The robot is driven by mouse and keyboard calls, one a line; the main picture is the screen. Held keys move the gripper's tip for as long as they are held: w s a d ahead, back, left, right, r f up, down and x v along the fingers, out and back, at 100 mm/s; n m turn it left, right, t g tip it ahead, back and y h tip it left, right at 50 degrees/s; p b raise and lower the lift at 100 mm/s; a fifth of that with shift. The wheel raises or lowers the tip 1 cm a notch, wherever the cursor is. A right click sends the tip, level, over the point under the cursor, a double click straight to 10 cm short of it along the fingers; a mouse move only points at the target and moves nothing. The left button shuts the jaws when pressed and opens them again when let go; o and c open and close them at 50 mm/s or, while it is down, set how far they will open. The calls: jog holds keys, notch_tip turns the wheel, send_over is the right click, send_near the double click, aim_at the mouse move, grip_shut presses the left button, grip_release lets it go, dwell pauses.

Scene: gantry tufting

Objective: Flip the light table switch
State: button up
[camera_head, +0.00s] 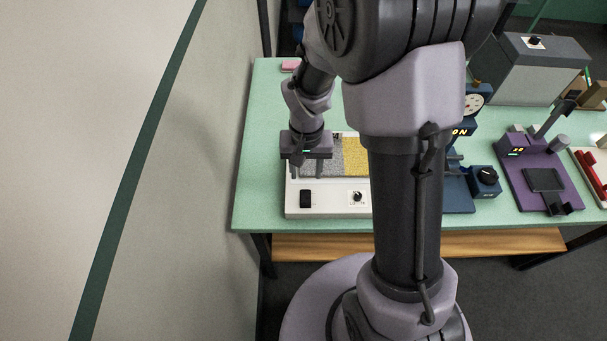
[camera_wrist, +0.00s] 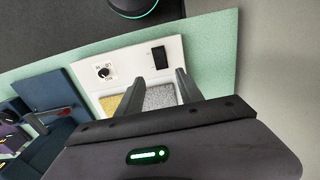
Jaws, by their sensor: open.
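The light table (camera_head: 328,212) is a white box at the near left edge of the green bench. Its top carries a grey speckled panel (camera_head: 347,170) and a yellow one (camera_head: 355,152). A black rocker switch (camera_head: 305,198) is on its front strip; it also shows in the wrist view (camera_wrist: 158,56). I cannot tell which way the switch is tipped. A small dial (camera_head: 357,197) is to its right, also in the wrist view (camera_wrist: 104,72). My gripper (camera_head: 306,173) is open and empty, over the grey panel and behind the switch. Its fingers (camera_wrist: 158,80) appear apart from the switch.
My arm hides part of the bench. To the right are a blue device with a knob box (camera_head: 486,182), a purple stand (camera_head: 540,178) and a white tray with a red handle (camera_head: 590,172). A pink block (camera_head: 290,66) lies at the far left. Bare bench (camera_head: 262,130) is left of the light table.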

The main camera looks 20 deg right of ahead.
aim_at(306, 196)
notch_tip(306, 196, down, 12)
jog(key=shift+f+b, duration=0.1)
jog(key=shift+b, duration=0.95)
